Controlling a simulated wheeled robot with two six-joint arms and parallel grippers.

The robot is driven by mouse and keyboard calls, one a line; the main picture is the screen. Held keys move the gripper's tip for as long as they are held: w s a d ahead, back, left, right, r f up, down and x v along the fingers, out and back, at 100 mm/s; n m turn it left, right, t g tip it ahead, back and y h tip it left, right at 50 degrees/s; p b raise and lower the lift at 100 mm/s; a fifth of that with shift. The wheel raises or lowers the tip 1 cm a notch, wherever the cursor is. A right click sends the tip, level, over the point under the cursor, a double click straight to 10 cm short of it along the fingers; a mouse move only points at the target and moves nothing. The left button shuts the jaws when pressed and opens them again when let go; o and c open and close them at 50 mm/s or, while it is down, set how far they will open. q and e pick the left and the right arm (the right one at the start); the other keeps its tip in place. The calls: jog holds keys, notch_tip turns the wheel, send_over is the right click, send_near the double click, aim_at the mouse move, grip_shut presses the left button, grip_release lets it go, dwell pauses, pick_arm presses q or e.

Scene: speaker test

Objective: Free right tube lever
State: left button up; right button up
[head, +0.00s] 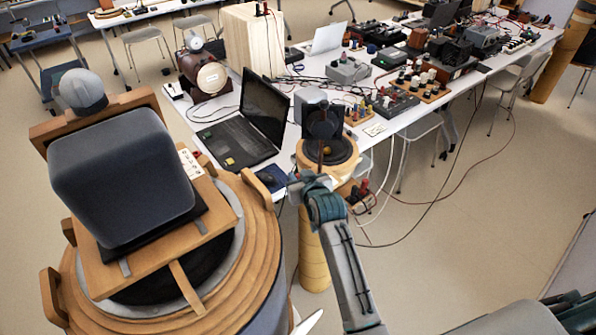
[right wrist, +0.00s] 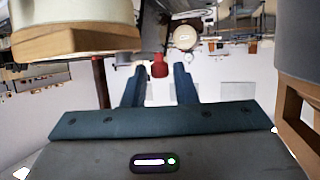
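The narrow tube (head: 313,262) stands right of a wide tube in the head view. It has a wooden collar (head: 343,172) and a dark round top. My right gripper (head: 307,179) is close to the collar's near side, overlapping it in the picture. In the right wrist view its two fingers (right wrist: 159,88) are apart. A red knob (right wrist: 160,66) shows between or just beyond the fingertips; I cannot tell whether they touch it. I cannot tell clearly whether this knob is the lever's end. A wooden-edged piece (right wrist: 75,45) is at upper left there. My left gripper is not in view.
The wide tube (head: 262,235) with wooden rings fills the lower left and carries a big dark grey box (head: 120,175). Behind is a long white table (head: 225,110) with a laptop (head: 245,135) and many instruments. Cables hang to the floor at right, where floor is open.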

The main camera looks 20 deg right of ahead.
jog(key=shift+w+f, duration=0.25)
jog(key=shift+w, duration=0.4)
jog(key=shift+w+f, duration=0.15)
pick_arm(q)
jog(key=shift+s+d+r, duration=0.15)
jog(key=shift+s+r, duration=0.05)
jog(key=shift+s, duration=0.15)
pick_arm(e)
grip_shut()
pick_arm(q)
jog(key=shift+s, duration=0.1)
